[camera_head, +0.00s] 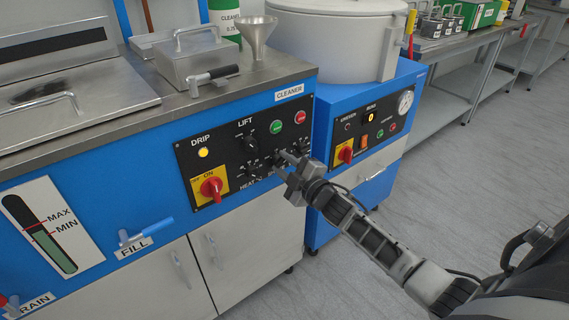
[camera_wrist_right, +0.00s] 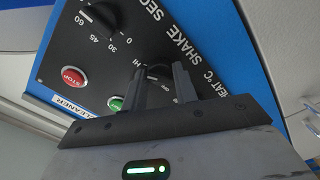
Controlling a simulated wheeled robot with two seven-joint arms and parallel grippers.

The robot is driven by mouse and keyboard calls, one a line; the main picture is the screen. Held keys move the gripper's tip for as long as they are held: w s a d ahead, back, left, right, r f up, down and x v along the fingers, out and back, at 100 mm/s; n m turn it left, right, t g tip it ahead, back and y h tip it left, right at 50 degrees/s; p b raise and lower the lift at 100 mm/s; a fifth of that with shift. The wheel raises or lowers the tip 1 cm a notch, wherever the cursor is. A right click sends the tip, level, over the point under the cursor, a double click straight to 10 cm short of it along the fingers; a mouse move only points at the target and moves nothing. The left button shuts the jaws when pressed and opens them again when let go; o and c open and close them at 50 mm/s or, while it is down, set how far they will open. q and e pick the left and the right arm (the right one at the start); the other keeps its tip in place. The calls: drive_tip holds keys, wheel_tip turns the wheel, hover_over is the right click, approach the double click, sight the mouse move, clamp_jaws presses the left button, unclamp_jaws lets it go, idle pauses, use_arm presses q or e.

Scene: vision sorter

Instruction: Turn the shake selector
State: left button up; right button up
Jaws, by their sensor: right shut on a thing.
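The shake selector (camera_wrist_right: 159,73) is a small dark knob on the black control panel (camera_wrist_right: 75,45), with a HI mark beside it and the word SHAKE near it. In the head view the knob is mostly hidden behind my right gripper (camera_head: 283,158). In the wrist view my right gripper (camera_wrist_right: 162,88) has one finger on each side of the knob and is shut on it. The knob's exact pointer position is hard to read. My left gripper is not in view.
A red-and-yellow main switch (camera_head: 211,187), a lift knob (camera_head: 249,142), a green button (camera_head: 277,126) and a red button (camera_head: 300,117) share the panel. A dial marked up to 60 (camera_wrist_right: 100,14) is beside the selector. Open floor (camera_head: 455,180) lies to the right.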

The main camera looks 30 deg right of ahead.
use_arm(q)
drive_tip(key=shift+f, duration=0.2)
use_arm(e)
drive_tip(key=o, duration=1)
drive_tip(key=shift+c, duration=0.2)
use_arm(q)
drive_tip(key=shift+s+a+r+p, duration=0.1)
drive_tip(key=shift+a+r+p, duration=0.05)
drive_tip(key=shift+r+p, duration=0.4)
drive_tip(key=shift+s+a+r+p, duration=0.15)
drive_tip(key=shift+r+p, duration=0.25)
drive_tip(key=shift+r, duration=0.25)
use_arm(e)
drive_tip(key=s+d, duration=0.1)
drive_tip(key=s, duration=1.5)
drive_tip(key=shift+d, duration=0.15)
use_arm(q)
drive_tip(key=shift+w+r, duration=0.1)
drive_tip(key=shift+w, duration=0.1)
